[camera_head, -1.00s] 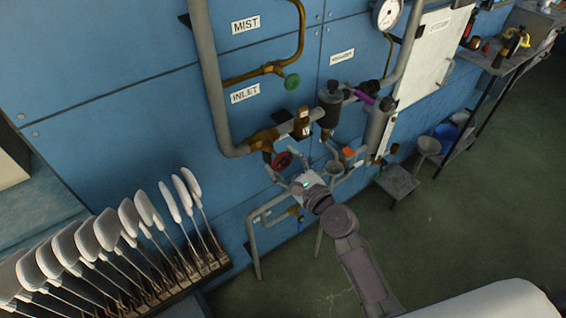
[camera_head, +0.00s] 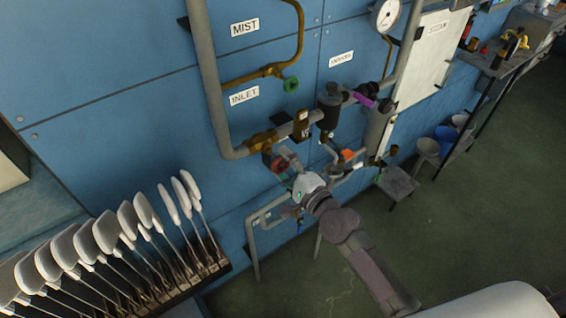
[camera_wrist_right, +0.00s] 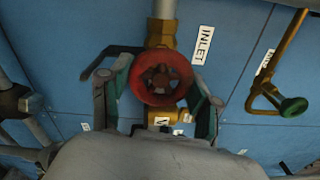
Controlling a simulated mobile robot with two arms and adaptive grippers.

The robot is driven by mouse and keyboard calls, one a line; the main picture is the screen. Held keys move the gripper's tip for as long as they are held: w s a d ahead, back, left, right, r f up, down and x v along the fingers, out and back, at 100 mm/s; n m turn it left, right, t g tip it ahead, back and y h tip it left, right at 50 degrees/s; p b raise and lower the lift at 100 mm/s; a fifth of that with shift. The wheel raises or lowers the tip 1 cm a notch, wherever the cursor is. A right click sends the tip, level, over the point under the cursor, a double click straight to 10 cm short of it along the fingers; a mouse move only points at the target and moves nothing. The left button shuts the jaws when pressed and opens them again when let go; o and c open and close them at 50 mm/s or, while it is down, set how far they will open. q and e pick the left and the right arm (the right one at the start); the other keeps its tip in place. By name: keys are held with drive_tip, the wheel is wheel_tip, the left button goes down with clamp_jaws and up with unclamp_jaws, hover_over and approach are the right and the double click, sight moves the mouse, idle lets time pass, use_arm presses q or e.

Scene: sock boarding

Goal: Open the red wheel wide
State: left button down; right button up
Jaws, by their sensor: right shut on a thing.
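The red wheel (camera_wrist_right: 161,77) is a round handwheel on a brass valve in the pipe below the INLET label. In the right wrist view it sits between the two fingers of my right gripper (camera_wrist_right: 158,85), one finger on each side at its rim. My right gripper is shut on the red wheel. In the head view the gripper (camera_head: 283,160) reaches the wheel (camera_head: 279,164) from below right and covers part of it. My left gripper is not in view.
A green wheel (camera_head: 291,85) sits on the brass branch above. Grey pipes (camera_head: 210,80), a black filter body (camera_head: 330,100) and a gauge (camera_head: 386,14) surround the valve. A rack of white sock boards (camera_head: 110,232) stands at lower left. Green floor is open at right.

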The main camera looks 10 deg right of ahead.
drive_tip(key=n, duration=0.4)
drive_tip(key=shift+n+p, duration=0.3)
drive_tip(key=shift+p, duration=0.05)
drive_tip(key=n+p, duration=0.1)
drive_tip(key=n, duration=0.4)
drive_tip(key=shift+r, duration=0.1)
drive_tip(key=n+p, duration=0.1)
drive_tip(key=n, duration=0.4)
drive_tip(key=shift+a, duration=0.1)
drive_tip(key=n+p, duration=0.1)
drive_tip(key=n, duration=0.3)
drive_tip(key=shift+s+n, duration=0.1)
drive_tip(key=shift+n, duration=0.2)
drive_tip(key=n, duration=0.4)
drive_tip(key=shift+p, duration=0.3)
drive_tip(key=n, duration=0.4)
drive_tip(key=shift+a, duration=0.1)
drive_tip(key=n, duration=0.4)
drive_tip(key=shift+f+n+b, duration=0.2)
drive_tip(key=shift+n+b, duration=0.1)
drive_tip(key=shift+b, duration=0.1)
drive_tip(key=shift+n+b, duration=0.35)
drive_tip(key=shift+n, duration=1.55)
